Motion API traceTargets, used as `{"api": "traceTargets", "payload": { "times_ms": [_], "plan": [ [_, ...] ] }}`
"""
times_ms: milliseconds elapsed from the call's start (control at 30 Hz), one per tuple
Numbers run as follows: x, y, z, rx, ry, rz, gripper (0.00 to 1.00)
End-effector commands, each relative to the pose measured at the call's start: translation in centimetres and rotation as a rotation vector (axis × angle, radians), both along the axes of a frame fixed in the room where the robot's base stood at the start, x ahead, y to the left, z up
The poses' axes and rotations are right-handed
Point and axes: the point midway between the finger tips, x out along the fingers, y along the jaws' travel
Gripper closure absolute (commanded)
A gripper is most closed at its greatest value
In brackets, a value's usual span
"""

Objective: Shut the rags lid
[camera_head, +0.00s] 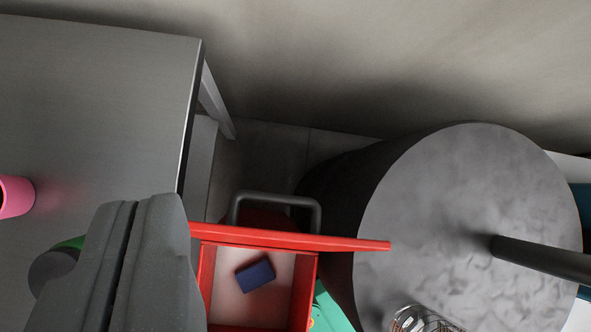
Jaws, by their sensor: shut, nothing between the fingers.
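A red bin (311,285) stands at the bottom middle, with its top open. A dark blue block-like item (255,274) lies inside on the pale floor. A red lid (300,239) shows nearly edge-on along the bin's far side, standing open; it looks like the rags lid, but I see no label. My gripper (138,202) is at the lower left, its two grey fingers shut together and empty. It appears left of the lid and overlaps the lid's left end in the picture; I cannot tell whether they touch.
A grey table (90,110) fills the upper left, with a pink cup (15,194) on it. A large round-topped grey drum (440,230) stands close on the right. A dark grey bar handle (275,198) rises behind the lid. A wall runs along the back.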

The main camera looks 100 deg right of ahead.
Motion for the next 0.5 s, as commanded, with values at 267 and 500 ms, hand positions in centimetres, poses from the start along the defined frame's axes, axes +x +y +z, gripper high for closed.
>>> {"api": "traceTargets", "payload": {
  "times_ms": [267,500],
  "plan": [
    [3.0,-2.6,-2.6,0.04,0.148,-0.068,1.0],
    [4.0,-4.7,-5.8,0.073,0.273,-0.131,1.0]
  ]
}}
